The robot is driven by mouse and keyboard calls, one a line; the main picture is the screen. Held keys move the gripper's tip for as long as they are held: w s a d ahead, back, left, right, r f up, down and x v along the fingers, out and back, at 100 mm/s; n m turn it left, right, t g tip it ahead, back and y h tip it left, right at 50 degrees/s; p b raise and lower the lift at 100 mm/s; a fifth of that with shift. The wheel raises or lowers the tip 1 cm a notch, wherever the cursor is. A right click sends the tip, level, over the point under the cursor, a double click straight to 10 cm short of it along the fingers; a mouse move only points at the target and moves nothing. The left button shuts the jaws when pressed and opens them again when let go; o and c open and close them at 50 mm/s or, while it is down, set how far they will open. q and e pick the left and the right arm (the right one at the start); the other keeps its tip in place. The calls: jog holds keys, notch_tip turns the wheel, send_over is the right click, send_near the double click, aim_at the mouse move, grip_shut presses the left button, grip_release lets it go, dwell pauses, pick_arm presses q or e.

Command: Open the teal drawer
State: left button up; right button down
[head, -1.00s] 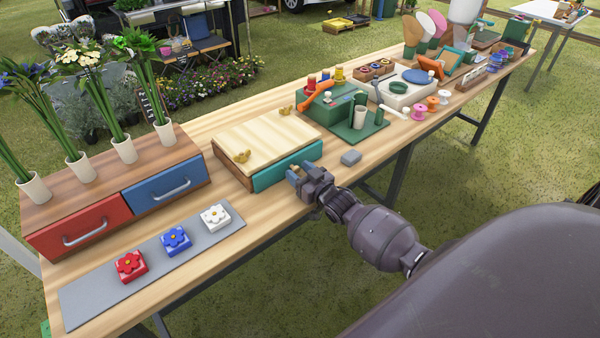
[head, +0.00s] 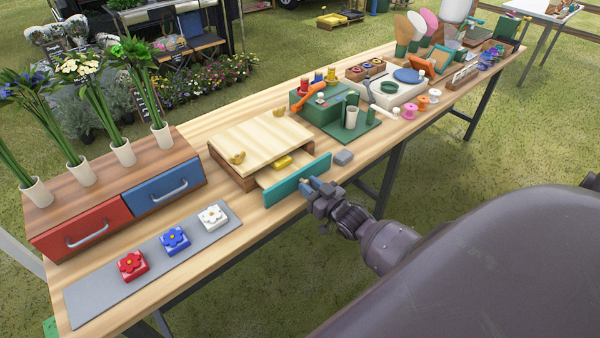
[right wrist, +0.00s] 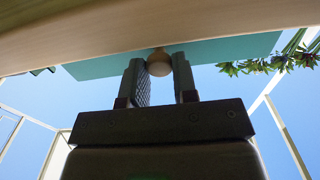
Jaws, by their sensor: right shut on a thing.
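The teal drawer (head: 298,180) is part of a low wooden box (head: 262,137) on the long table. It stands partly pulled out, with a gap between its front and the box. A yellow thing (head: 283,161) lies inside it. My right gripper (head: 312,187) is at the drawer front. In the right wrist view, my right gripper (right wrist: 158,80) has its two fingers on either side of a round wooden knob (right wrist: 159,64) on the teal front (right wrist: 215,49), shut on it. My left gripper is not in view.
A small grey block (head: 343,158) sits just right of the drawer front. To the left are a cabinet with a red drawer (head: 82,228) and a blue drawer (head: 163,188), and a grey mat (head: 105,292) with flower blocks. A green tray (head: 357,133) stands further right.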

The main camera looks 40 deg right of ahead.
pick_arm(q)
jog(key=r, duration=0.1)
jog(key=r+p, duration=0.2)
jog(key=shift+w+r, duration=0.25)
pick_arm(e)
jog(key=s, duration=0.7)
jog(key=shift+s+d, duration=0.3)
jog(key=shift+s, duration=0.1)
jog(key=c, duration=0.9)
grip_release()
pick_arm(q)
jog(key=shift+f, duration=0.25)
pick_arm(e)
jog(key=s, duration=1)
jog(key=shift+s+d, duration=0.4)
